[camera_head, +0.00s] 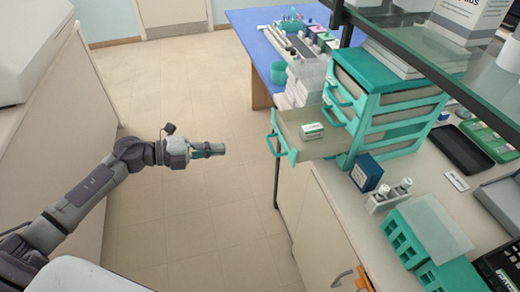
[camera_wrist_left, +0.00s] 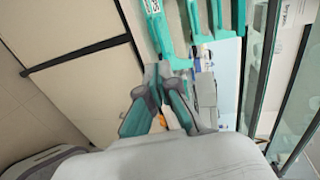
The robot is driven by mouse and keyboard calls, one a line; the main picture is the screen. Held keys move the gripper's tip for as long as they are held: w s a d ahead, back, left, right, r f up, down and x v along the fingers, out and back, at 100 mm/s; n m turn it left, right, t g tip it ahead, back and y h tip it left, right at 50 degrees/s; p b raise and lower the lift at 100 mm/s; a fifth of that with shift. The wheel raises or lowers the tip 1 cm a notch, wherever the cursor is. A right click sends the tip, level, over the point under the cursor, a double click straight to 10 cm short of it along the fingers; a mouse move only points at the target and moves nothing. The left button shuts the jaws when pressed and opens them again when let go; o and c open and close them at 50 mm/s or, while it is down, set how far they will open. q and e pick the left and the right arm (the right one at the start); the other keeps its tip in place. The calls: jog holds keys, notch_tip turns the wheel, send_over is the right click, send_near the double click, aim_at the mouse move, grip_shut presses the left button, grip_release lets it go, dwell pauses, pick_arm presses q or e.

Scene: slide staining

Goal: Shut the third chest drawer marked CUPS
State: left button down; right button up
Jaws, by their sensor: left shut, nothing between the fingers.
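The teal chest (camera_head: 372,72) of drawers stands on the right-hand counter. One low drawer (camera_head: 330,146) is pulled well out to the left, with a teal front and handle (camera_head: 273,145); a small white-and-green box (camera_head: 311,131) lies in it. Its label is too small to read in the head view. My left gripper (camera_head: 222,149) is shut and empty, left of the drawer front and apart from it. In the left wrist view its fingertips (camera_wrist_left: 157,72) meet below a teal front (camera_wrist_left: 156,22) with a small white label. My right gripper is out of view.
A dark blue box (camera_head: 366,173), a rack with bottles (camera_head: 388,196) and a teal rack (camera_head: 405,240) stand on the counter near the chest. A glass shelf (camera_head: 440,55) overhangs it. Open floor (camera_head: 190,220) lies left of the drawer. A blue-topped table (camera_head: 258,45) is behind.

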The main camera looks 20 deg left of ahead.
pick_arm(q)
jog(key=p+x, duration=0.3)
jog(key=x, duration=0.9)
jog(key=shift+w+d+p, duration=0.2)
jog(key=shift+p, duration=0.15)
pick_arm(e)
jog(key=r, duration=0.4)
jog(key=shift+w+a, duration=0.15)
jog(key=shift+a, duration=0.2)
pick_arm(q)
jog(key=shift+f, duration=0.15)
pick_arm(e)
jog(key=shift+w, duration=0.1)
pick_arm(q)
jog(key=b, duration=0.3)
send_near(322, 134)
jog(key=x, duration=0.6)
jog(key=f+x, duration=0.1)
jog(key=x, duration=0.1)
jog(key=shift+w+f, duration=0.15)
jog(key=shift+w, duration=0.4)
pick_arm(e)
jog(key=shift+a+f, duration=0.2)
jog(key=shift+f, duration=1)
